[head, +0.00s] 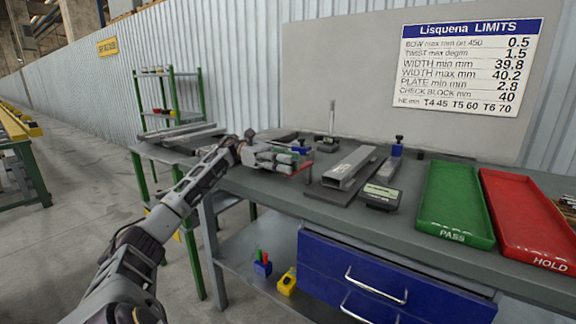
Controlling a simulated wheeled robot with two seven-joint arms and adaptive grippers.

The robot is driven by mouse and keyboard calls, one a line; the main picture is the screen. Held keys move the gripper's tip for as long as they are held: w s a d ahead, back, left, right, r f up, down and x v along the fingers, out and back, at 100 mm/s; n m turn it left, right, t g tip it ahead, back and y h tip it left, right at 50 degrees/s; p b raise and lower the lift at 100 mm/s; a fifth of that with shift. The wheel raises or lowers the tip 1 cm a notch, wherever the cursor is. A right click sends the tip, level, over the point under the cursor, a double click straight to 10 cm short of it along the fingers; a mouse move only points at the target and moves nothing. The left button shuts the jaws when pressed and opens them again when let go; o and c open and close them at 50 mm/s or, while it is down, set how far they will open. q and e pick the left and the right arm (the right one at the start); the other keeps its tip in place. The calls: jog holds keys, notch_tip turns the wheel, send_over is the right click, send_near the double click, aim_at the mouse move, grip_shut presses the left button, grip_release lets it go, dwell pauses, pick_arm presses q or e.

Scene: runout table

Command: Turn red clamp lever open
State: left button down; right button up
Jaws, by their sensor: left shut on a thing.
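My left arm reaches in from the left, and its gripper (297,160) is at the left part of the grey table, shut. A small red piece, the red clamp lever (302,168), shows at the fingertips. The fingers cover most of it, so its angle is hard to tell. The clamp body is mostly hidden behind the gripper. My right gripper is not in view.
A grey metal profile (350,165) lies on a dark plate right of the gripper. A small display box (381,196) is in front. A green PASS tray (454,203) and a red HOLD tray (530,215) stand at right. The table's front edge is clear.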

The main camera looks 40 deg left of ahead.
pick_arm(q)
jog(key=shift+a+r, duration=0.1)
jog(key=shift+r, duration=0.05)
jog(key=c, duration=1.3)
grip_release()
jog(key=shift+o, duration=0.2)
jog(key=s+a, duration=0.2)
jog(key=a, duration=0.9)
jog(key=shift+a, duration=0.3)
